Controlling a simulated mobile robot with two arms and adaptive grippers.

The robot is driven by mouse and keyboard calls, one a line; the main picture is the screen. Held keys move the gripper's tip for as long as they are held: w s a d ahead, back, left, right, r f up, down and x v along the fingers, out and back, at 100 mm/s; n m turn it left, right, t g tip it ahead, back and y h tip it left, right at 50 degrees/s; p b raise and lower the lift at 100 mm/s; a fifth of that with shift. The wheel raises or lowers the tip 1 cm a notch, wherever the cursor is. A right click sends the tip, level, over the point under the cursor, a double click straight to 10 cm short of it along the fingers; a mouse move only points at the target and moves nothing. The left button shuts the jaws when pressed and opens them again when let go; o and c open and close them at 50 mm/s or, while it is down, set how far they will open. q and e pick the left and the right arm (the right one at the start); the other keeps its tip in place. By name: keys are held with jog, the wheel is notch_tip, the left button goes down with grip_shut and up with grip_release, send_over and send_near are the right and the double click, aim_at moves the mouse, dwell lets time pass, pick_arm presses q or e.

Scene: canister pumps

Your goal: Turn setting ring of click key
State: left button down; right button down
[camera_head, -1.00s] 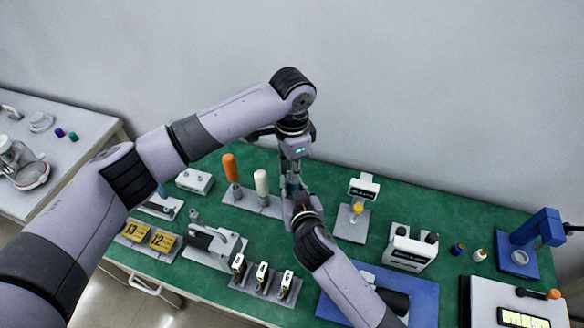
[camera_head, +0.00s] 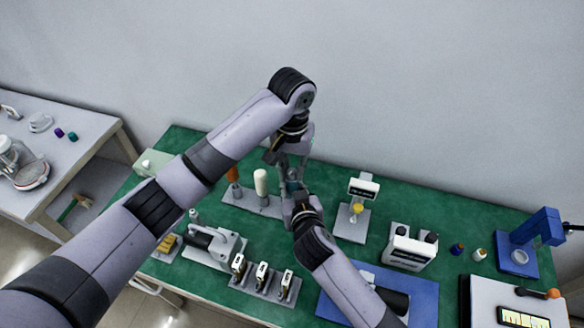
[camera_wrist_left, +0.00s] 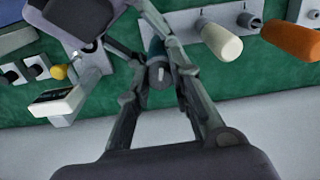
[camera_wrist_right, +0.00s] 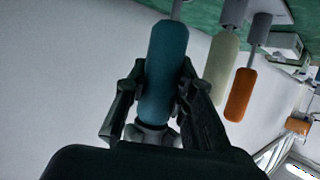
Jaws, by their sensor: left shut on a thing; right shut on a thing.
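The click key (camera_wrist_right: 167,70) has a teal handle and a grey part at its lower end in the right wrist view. My right gripper (camera_wrist_right: 152,110) is shut around it, with fingers on both sides. In the left wrist view a dark teal end with a grey tip (camera_wrist_left: 158,73) shows between the fingers of my left gripper (camera_wrist_left: 162,75), which is shut on it. In the head view my left gripper (camera_head: 286,176) is just above my right gripper (camera_head: 297,193), and they mostly hide the key. I cannot make out the setting ring or any scale.
A grey rack (camera_head: 236,197) with orange (camera_head: 233,175) and white (camera_head: 261,182) handled keys stands close left of the grippers. A display stand (camera_head: 352,222) is to the right.

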aim_at(292, 172)
pick_arm(q)
jog(key=shift+w+n, duration=0.1)
jog(key=shift+n, duration=1.4)
pick_arm(e)
jog(key=shift+s, duration=0.1)
pick_arm(q)
jog(key=c, duration=1.4)
grip_release()
notch_tip(292, 172, up, 12)
jog(key=shift+r, duration=0.1)
pick_arm(e)
jog(key=c, duration=1.3)
grip_release()
